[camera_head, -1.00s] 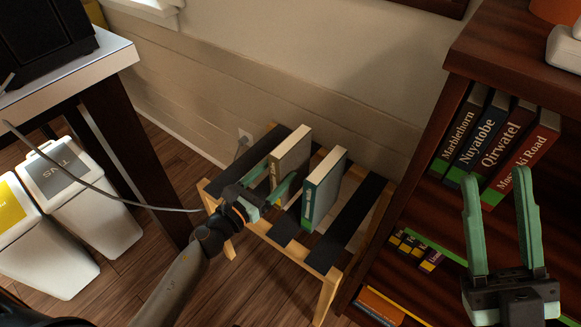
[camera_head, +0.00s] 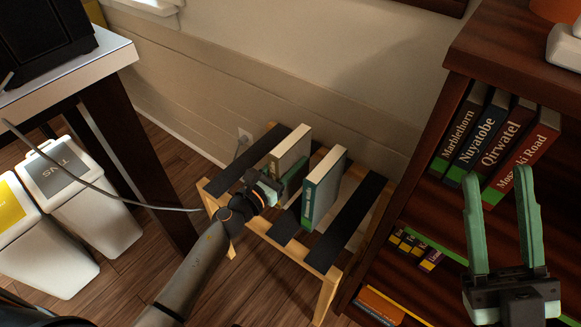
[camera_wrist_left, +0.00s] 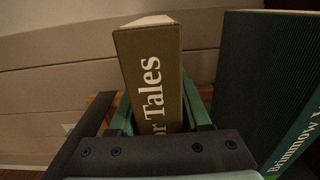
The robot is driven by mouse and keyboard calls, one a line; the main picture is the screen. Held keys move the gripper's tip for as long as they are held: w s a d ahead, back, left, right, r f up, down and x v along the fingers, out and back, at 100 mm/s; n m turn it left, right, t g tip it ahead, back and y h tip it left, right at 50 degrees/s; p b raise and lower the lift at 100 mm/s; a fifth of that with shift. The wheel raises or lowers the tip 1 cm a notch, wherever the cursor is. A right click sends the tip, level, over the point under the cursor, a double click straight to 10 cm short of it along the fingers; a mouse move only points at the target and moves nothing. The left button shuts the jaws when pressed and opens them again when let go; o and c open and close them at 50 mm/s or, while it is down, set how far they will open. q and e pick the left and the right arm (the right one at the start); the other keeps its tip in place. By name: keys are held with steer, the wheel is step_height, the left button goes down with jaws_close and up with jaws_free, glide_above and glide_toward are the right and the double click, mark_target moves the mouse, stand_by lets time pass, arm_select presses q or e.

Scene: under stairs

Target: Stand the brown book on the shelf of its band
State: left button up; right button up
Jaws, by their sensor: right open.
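The brown book (camera_head: 291,150), with "Tales" on its spine in the left wrist view (camera_wrist_left: 151,75), stands upright on a slatted wooden rack (camera_head: 338,272). My left gripper (camera_head: 281,180) is at its spine, one finger on either side. The fingers look close to the covers; whether they press on it cannot be told. The lower spine is hidden by the gripper. My right gripper (camera_head: 501,190) is open and empty in front of the bookshelf (camera_head: 508,55). The bookshelf's upper shelf holds several upright books with green spine bottoms.
A teal-green book (camera_head: 323,188) stands just right of the brown book; it also shows in the left wrist view (camera_wrist_left: 262,75). A lower shelf has small yellow-and-dark items (camera_head: 415,248). White bins (camera_head: 85,205) and a table (camera_head: 75,75) are at left.

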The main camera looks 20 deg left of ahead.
arm_select(q)
jaws_close()
stand_by(0.3)
steer(key=shift+r, duration=0.1)
